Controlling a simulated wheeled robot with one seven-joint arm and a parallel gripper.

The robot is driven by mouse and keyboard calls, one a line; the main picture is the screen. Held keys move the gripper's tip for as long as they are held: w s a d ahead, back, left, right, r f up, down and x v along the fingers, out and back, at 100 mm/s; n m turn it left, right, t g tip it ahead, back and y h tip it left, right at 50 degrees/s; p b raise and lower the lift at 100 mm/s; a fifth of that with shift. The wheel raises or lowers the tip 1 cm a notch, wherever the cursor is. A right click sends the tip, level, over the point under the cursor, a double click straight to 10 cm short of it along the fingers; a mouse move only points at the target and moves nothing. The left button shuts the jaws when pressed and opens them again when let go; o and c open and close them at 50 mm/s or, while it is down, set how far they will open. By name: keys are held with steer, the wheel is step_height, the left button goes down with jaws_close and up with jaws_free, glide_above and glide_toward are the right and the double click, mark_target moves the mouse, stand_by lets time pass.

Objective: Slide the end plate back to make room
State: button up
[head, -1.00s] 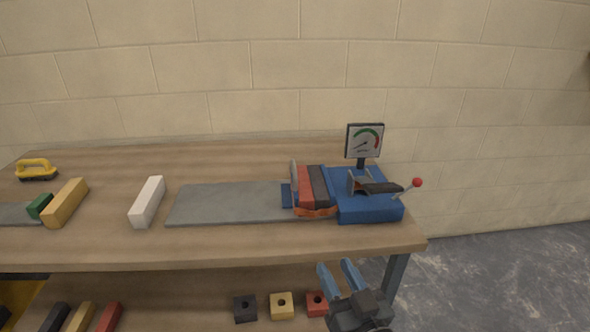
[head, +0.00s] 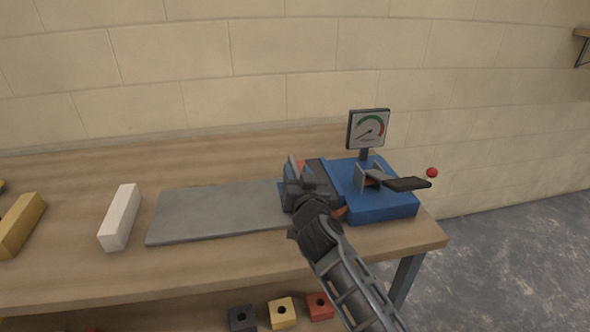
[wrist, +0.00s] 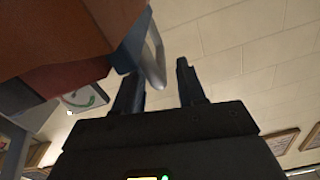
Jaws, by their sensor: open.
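The end plate (head: 291,170) is a thin grey upright plate at the left end of the blocks on the blue clamp (head: 383,206). My gripper (head: 301,178) is at the plate and hides much of it and of the blocks. In the wrist view the open fingers (wrist: 158,88) point up, and a curved grey edge, likely the plate's (wrist: 155,50), reaches down between them, close to the left finger. I cannot tell whether they touch. Brown and red blocks (wrist: 62,38) fill the upper left there.
A gauge (head: 368,129) stands behind the clamp. A dark lever (head: 405,184) and a red knob (head: 432,172) are at its right. A grey slab (head: 210,214) lies left of the clamp, then a white block (head: 120,217). The bench (head: 240,262) ends right of the clamp.

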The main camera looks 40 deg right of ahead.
steer(key=shift+x, duration=1.4)
steer(key=shift+c, duration=0.3)
jaws_close()
steer(key=shift+a, duration=0.1)
